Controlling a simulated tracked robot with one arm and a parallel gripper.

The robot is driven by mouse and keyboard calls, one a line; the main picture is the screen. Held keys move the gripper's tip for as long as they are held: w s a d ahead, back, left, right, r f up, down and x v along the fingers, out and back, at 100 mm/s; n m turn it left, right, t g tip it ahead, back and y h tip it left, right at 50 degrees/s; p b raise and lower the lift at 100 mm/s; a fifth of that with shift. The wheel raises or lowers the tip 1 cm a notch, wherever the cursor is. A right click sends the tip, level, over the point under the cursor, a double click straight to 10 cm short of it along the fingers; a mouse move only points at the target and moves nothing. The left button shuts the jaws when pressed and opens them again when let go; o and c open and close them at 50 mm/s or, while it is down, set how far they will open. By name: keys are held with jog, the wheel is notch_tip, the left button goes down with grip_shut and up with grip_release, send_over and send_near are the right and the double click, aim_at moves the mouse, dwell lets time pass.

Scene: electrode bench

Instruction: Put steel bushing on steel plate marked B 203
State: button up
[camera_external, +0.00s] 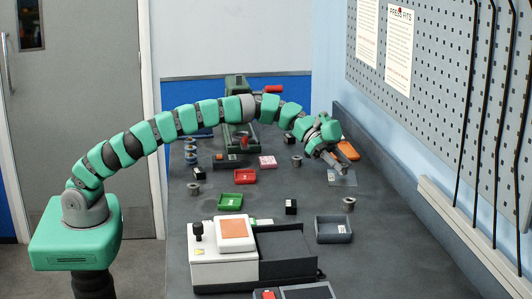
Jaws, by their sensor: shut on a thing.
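My gripper (341,168) is at the right of the bench, pointing down just above a flat grey plate (346,180). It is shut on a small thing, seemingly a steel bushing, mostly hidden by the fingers. I cannot tell whether that thing touches the plate. The plate's marking is too small to read. Other round metal pieces stand upright on the bench: one (297,161) left of my gripper, one (349,204) in front of the plate, and one (194,189) at the left.
An orange tray (348,150) lies just behind my gripper, near the wall. The bench middle has free room.

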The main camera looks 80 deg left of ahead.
jog(key=shift+f, duration=0.6)
jog(key=o, duration=1)
jog(key=b+v, duration=0.2)
jog(key=v, duration=0.1)
jog(key=shift+s+a+b, duration=0.1)
jog(key=shift+s+b, duration=0.05)
jog(key=shift+b, duration=0.25)
jog(key=shift+s+a+r, duration=0.2)
jog(key=shift+r, duration=0.05)
